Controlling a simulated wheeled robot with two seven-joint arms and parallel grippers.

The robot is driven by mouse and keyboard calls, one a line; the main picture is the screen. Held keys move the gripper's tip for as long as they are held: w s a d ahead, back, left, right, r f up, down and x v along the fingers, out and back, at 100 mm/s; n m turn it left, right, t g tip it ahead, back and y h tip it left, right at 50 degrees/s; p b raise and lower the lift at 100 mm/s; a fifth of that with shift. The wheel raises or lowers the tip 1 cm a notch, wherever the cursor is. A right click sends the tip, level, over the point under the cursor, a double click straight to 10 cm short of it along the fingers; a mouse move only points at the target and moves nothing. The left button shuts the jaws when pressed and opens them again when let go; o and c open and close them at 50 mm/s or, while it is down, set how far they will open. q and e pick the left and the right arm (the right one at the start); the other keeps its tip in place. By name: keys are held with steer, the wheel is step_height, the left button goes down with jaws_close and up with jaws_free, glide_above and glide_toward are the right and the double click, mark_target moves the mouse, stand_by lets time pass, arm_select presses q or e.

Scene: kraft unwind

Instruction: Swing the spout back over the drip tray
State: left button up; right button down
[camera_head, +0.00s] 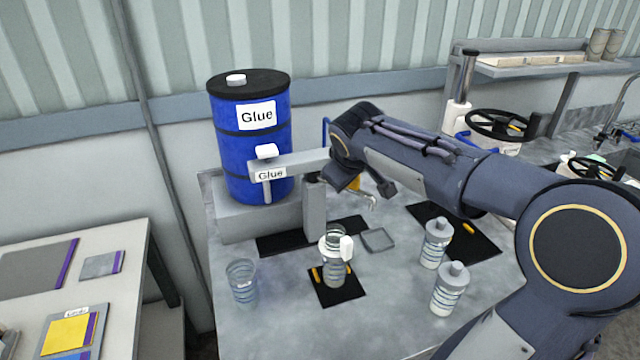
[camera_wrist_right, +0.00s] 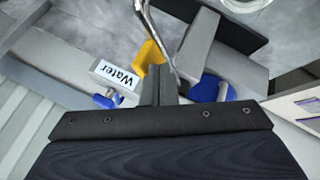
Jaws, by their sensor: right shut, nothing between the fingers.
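A curved metal spout (camera_head: 371,202) shows under my right gripper in the head view. In the right wrist view the metal spout (camera_wrist_right: 160,42) runs down to just beside the fingers. I cannot tell whether they touch. My right gripper (camera_wrist_right: 159,72) is shut and empty, near a yellow part (camera_wrist_right: 149,61) and a fixture labelled Water (camera_wrist_right: 115,76). A small square grey tray (camera_head: 378,240), which looks like the drip tray, lies on the bench in front of the spout. The spout's base is mostly hidden by my right arm. My left gripper is out of view.
A blue Glue drum (camera_head: 252,145) and a grey Glue arm (camera_head: 300,162) stand left of my right arm. A clear jar (camera_head: 242,283), a jar on a black mat (camera_head: 335,265) and two capped bottles (camera_head: 436,243) stand in front. The bench's front middle is clear.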

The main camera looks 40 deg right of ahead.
steer(key=d, duration=0.3)
steer(key=shift+w+d, duration=0.3)
steer(key=shift+w, duration=0.05)
steer(key=shift+w+d+r, duration=0.1)
steer(key=shift+w+d, duration=0.2)
steer(key=shift+d, duration=0.25)
steer(key=shift+w+d, duration=0.25)
steer(key=shift+d, duration=0.3)
steer(key=shift+d+r, duration=0.1)
steer(key=shift+r, duration=0.05)
